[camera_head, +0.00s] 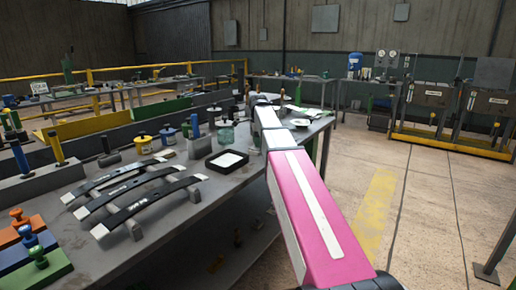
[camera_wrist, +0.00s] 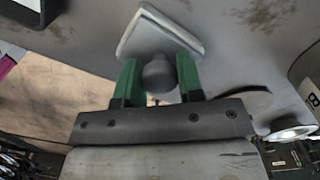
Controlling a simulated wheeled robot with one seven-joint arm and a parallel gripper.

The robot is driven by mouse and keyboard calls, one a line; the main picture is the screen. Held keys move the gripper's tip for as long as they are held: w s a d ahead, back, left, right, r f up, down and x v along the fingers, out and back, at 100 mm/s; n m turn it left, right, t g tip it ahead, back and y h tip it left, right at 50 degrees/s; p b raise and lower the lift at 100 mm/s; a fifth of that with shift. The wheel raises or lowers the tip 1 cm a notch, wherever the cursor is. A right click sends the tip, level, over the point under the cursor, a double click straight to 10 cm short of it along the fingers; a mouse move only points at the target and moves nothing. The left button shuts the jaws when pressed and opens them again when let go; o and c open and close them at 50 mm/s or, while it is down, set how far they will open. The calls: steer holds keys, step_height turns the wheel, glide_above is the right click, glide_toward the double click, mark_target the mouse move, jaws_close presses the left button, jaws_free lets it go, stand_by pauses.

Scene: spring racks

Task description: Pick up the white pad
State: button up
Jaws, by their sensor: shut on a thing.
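The white pad (camera_wrist: 152,32) is a pale, squarish, thin block in the upper middle of the wrist view, tilted in the picture. A dark grey round knob (camera_wrist: 157,76) sits in front of it, between the green fingers of my gripper (camera_wrist: 158,62). The fingers are shut on the knob, which appears to belong to the pad. Whether the pad touches the bench surface behind it cannot be told. In the head view my arm reaches to the far end of the bench and hides the grip; I cannot pick out the pad there.
A shiny round dish (camera_wrist: 291,133) lies at right in the wrist view; it also shows in the head view (camera_head: 300,122). The bench (camera_head: 185,217) carries leaf springs (camera_head: 135,190), a black-rimmed tray (camera_head: 207,162) and several jars and weights. Open floor (camera_head: 425,215) lies to the right.

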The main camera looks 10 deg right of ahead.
steer(key=shift+r, duration=0.45)
steer(key=r, duration=0.3)
steer(key=shift+a+r, duration=0.25)
steer(key=shift+r, duration=0.1)
steer(key=s+a+r, duration=0.3)
steer(key=a+r, duration=0.3)
steer(key=a, duration=0.4)
steer(key=shift+a+r, duration=0.2)
steer(key=shift+a, duration=0.2)
